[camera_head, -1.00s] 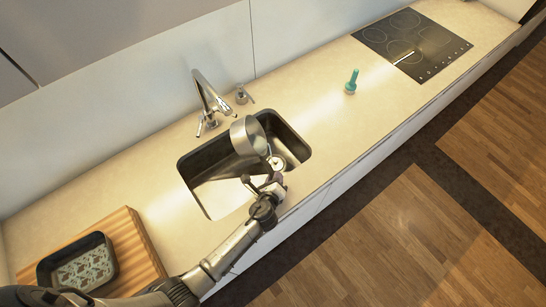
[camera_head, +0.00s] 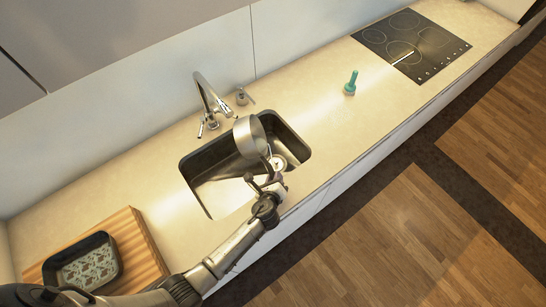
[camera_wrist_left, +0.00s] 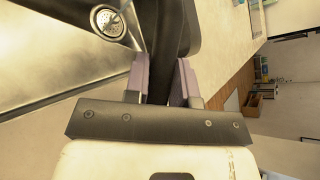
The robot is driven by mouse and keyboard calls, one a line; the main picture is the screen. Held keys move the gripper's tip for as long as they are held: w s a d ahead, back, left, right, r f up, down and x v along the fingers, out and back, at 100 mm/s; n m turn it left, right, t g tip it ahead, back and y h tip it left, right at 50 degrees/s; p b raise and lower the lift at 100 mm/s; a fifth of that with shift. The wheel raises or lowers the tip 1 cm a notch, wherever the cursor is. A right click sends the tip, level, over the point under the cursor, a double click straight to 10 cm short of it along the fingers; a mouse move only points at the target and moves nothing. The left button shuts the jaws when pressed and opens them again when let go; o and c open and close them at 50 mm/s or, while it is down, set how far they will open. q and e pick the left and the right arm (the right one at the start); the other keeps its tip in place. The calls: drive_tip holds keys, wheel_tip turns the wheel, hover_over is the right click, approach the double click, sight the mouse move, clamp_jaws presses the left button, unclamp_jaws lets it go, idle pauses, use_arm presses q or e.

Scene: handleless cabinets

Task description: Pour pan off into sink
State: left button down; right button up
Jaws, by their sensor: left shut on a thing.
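A metal pan (camera_head: 248,137) is tilted steeply on its side over the sink (camera_head: 205,190), below the tap. My left gripper (camera_head: 266,182) is shut on the pan's dark handle (camera_wrist_left: 172,45), which shows between the fingers in the left wrist view, where the left gripper (camera_wrist_left: 163,80) fills the middle. The sink drain shows in the left wrist view. My right gripper does not show.
A chrome tap (camera_head: 210,100) and a small dispenser (camera_head: 243,96) stand behind the sink. A dark tray (camera_head: 110,238) with patterned contents rests on a wooden board (camera_head: 150,262) at left. A teal brush-like object (camera_head: 351,82) and black hob (camera_head: 412,42) are at right. Counter between is clear.

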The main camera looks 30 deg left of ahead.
use_arm(q)
drive_tip(key=shift+w+r, duration=0.25)
drive_tip(key=shift+r, duration=0.05)
drive_tip(key=shift+s+p, duration=0.2)
drive_tip(key=shift+p, duration=0.1)
drive_tip(key=shift+w+d+r+m, duration=0.1)
drive_tip(key=shift+w+r+m, duration=0.1)
drive_tip(key=shift+m, duration=0.1)
drive_tip(key=shift+s+f+g, duration=0.1)
drive_tip(key=shift+s+g, duration=0.05)
drive_tip(key=shift+g, duration=0.15)
drive_tip(key=shift+w+d+p, duration=0.15)
drive_tip(key=shift+w+p, duration=0.1)
drive_tip(key=shift+p, duration=0.15)
drive_tip(key=shift+s+y, duration=0.1)
drive_tip(key=shift+y, duration=0.2)
